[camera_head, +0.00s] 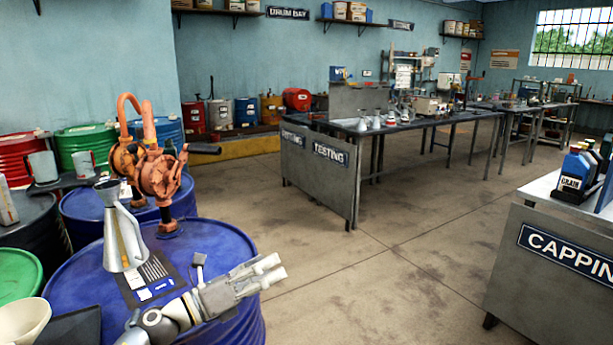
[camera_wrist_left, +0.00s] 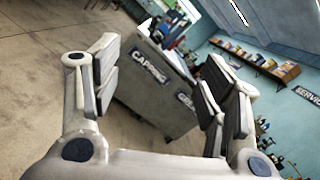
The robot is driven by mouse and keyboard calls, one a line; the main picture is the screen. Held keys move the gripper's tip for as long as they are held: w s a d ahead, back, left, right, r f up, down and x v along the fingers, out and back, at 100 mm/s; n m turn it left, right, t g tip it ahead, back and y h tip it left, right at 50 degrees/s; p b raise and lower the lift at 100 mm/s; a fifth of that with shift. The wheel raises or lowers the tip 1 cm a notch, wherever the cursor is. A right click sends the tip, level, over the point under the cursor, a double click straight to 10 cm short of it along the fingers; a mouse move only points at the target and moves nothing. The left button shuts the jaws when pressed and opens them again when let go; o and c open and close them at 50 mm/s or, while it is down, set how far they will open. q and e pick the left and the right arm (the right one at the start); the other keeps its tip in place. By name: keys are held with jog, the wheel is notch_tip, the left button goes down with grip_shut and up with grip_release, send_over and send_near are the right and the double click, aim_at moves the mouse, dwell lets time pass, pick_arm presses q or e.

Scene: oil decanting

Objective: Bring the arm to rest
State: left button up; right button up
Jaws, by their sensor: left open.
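My left gripper (camera_head: 268,272) is in the lower middle of the head view, reaching over the near blue drum (camera_head: 235,240) and past its right edge. Its fingers point to the right. In the left wrist view my left gripper (camera_wrist_left: 160,95) shows its two fingers wide apart with nothing between them. The grey capping bench (camera_wrist_left: 150,85) shows beyond the fingers, well away from them. My right gripper is in neither view.
A metal jug (camera_head: 122,235) stands upright on the near drum, beside orange hand pumps (camera_head: 155,165). A cream funnel (camera_head: 22,320) is at the lower left. The capping bench (camera_head: 550,260) is at right, the testing bench (camera_head: 318,175) farther back. Floor between is clear.

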pick_arm(q)
jog(key=s+a+f+n+t+y, duration=0.1)
jog(key=s+a+f+n+y, duration=0.65)
jog(key=n, duration=0.75)
jog(key=s+a+f+n+t+y, duration=0.1)
jog(key=s+a+f+n+y, duration=0.4)
jog(key=f+n+y, duration=0.8)
jog(key=s+f+n+g+h, duration=0.3)
jog(key=s+n+g, duration=0.2)
jog(key=s, duration=0.8)
jog(key=s+f+n+g+h, duration=0.2)
jog(key=s+f+n+g, duration=0.25)
jog(key=s, duration=0.75)
notch_tip(320, 180, down, 25)
jog(key=s+g, duration=0.2)
jog(key=s+a+f+g+p, duration=0.1)
jog(key=s+a+f, duration=0.1)
jog(key=s+f, duration=1.3)
jog(key=shift+s+a+f, duration=0.15)
jog(key=shift+s+f, duration=0.1)
jog(key=shift+s, duration=0.7)
